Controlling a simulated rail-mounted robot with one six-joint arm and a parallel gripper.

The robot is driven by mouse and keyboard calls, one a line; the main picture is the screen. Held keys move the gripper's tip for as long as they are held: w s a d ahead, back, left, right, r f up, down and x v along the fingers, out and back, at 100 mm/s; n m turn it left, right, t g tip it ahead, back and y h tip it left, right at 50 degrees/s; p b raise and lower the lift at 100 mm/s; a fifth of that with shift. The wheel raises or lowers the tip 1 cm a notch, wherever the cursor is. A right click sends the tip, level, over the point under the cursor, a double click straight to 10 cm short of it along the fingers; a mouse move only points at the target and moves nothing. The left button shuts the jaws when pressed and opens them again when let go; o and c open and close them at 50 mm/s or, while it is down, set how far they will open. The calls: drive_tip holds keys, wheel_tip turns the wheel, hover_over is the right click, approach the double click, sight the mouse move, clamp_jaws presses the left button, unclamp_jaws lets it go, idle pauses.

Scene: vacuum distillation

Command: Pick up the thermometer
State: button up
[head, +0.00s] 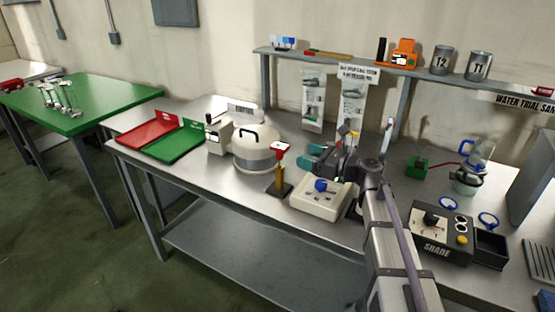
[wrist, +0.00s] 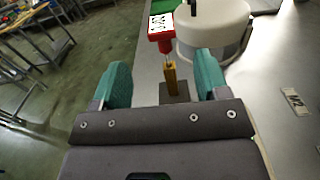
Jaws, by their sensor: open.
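The thermometer (head: 280,150) has a red head with a white face and stands upright in a yellow-brown holder post (head: 280,178) on a dark base. In the wrist view its red head (wrist: 160,27) shows above the post (wrist: 171,75), with a thin stem between them. My gripper (head: 313,158) has teal fingers and is to the right of the thermometer in the head view. In the wrist view my gripper (wrist: 165,80) is open and empty. The thermometer and post appear between its fingers but beyond them, apart from both. The lower stem is hidden in the post.
A white round vessel (head: 256,157) with a black handle stands close behind and left of the thermometer. A cream device with a blue knob (head: 320,186) is to its right. Red (head: 150,135) and green trays (head: 180,144) lie further left. The bench front near the post is clear.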

sight(287, 148)
drive_tip(key=x, duration=1)
drive_tip(key=shift+w, duration=0.15)
drive_tip(key=shift+d, duration=0.1)
drive_tip(key=c, duration=1)
drive_tip(key=shift+r, duration=0.2)
